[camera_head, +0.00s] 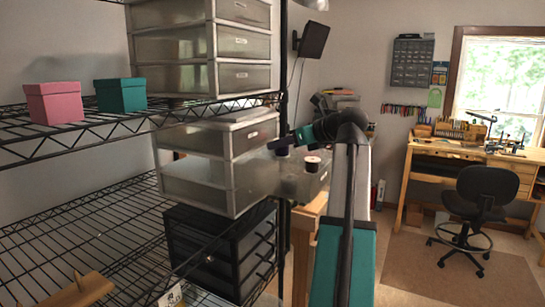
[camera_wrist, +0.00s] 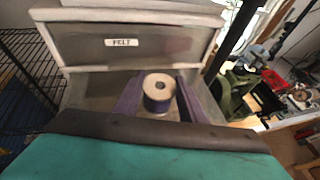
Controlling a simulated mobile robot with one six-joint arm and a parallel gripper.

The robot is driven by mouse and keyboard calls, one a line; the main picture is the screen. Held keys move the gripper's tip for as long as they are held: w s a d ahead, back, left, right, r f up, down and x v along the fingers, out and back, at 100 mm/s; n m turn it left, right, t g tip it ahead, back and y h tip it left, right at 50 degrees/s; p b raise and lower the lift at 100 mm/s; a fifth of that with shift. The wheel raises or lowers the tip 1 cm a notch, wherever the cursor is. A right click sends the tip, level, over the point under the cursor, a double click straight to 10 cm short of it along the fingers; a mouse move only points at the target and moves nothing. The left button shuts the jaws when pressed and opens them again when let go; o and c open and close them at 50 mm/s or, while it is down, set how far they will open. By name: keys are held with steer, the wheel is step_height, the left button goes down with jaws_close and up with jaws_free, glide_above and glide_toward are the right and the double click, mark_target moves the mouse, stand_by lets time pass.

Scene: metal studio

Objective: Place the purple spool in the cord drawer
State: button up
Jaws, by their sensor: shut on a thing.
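The purple spool (camera_wrist: 157,104) has a pale round top with a dark centre hole and a dark purple body. It is upright between the two fingers of my gripper (camera_wrist: 159,98), which is shut on it. In the head view the spool (camera_head: 312,168) shows over the pulled-out translucent drawer (camera_head: 262,178). This drawer is just below a closed drawer labelled FELT (camera_wrist: 121,42). Its own label is not readable. The spool's underside is hidden, so I cannot tell whether it touches the drawer floor.
A black drawer unit (camera_head: 215,240) stands below on the wire rack. A pink box (camera_head: 53,103) and a teal box (camera_head: 121,95) sit on the upper shelf. A dark rack post (camera_head: 284,70) stands close to the open drawer. A desk and chair (camera_head: 485,205) are far right.

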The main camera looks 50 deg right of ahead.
mark_target(288, 154)
steer(key=shift+f+p, duration=0.3)
steer(key=shift+f, duration=1.9)
steer(key=shift+w, duration=0.1)
steer(key=shift+w+p, duration=0.3)
steer(key=shift+w, duration=0.25)
steer(key=shift+p+x, duration=0.65)
steer(key=shift+x, duration=0.8)
steer(key=shift+f, duration=0.2)
steer(key=o, duration=1)
steer(key=shift+o, duration=0.2)
